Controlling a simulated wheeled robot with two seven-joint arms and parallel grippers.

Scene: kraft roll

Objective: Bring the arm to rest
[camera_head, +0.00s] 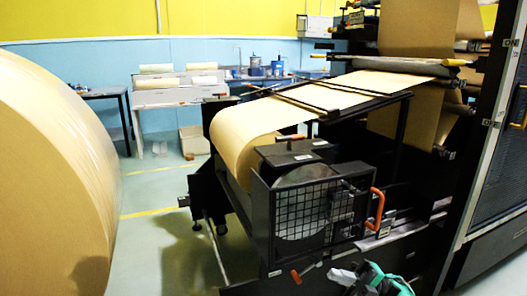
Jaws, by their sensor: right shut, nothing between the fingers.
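My right gripper (350,276) shows at the bottom edge, right of the middle, in front of the machine's lower frame. It is dark with grey and teal parts, and the frame's edge cuts it off. It is shut and holds nothing. My left gripper is not in view. The kraft paper web (260,125) runs over the roller machine. A very large kraft roll (50,180) fills the left side and is cut off by the left edge.
A black unit with a mesh guard (305,210) and orange handles (377,208) stands just beyond my right gripper. A tall dark cabinet (495,150) closes off the right side. Open green floor (150,240) lies between the large roll and the machine. A box (193,142) sits farther back.

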